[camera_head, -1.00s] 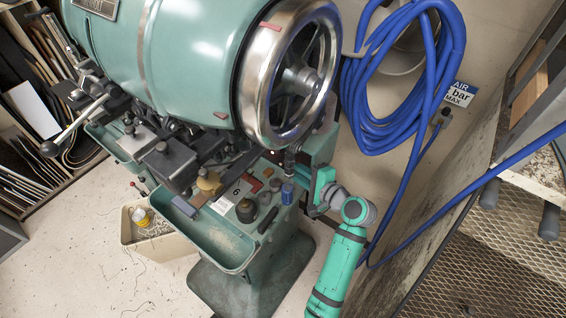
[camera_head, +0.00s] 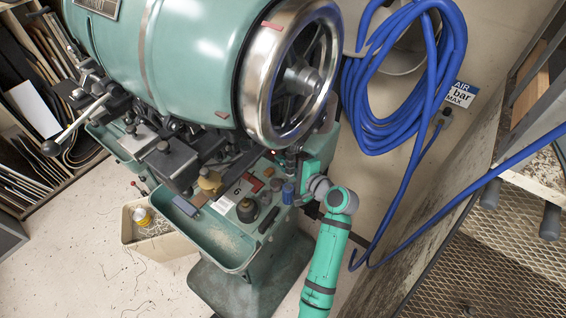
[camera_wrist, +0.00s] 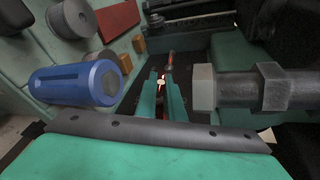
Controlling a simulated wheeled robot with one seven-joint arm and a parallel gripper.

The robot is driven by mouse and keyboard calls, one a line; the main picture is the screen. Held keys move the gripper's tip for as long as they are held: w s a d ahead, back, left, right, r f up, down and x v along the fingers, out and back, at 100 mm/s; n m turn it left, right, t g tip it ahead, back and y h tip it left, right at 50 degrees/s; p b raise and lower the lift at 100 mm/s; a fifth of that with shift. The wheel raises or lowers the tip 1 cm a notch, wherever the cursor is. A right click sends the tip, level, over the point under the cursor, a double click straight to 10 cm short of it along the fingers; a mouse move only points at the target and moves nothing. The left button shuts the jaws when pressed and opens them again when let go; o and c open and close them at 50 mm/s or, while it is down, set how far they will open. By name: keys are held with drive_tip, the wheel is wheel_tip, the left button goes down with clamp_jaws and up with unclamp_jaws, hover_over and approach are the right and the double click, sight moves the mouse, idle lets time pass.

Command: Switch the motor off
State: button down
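I cannot tell which part is the motor switch. My gripper (camera_head: 291,158) is at the right of the panel, partly hidden beneath the handwheel. In the wrist view, the two slim teal fingers of my gripper (camera_wrist: 163,78) stand slightly apart. A small pale spot and a red-orange glow show between and behind the tips; I see no contact. A blue cylinder (camera_wrist: 75,83) lies left of the fingers; it also shows in the head view (camera_head: 288,193).
A grey bolt-like fitting (camera_wrist: 250,90) stands close to the right of my fingers. A red block (camera_wrist: 118,20) and a grey knob (camera_wrist: 72,18) are at upper left. The shiny handwheel (camera_head: 262,95) hangs above my gripper. Blue hose coils (camera_head: 385,115) hang right.

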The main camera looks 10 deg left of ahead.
drive_tip(key=shift+d+f, duration=0.1)
drive_tip(key=shift+d, duration=0.1)
drive_tip(key=shift+f+n+t, duration=0.1)
drive_tip(key=shift+n+t, duration=0.3)
drive_tip(key=shift+d, duration=0.1)
drive_tip(key=shift+w+d, duration=0.1)
drive_tip(key=shift+w, duration=0.05)
drive_tip(key=c, duration=2.2)
unclamp_jaws()
drive_tip(key=shift+o, duration=0.2)
drive_tip(key=v, duration=1)
drive_tip(key=shift+s+d, duration=0.15)
drive_tip(key=shift+s, duration=0.2)
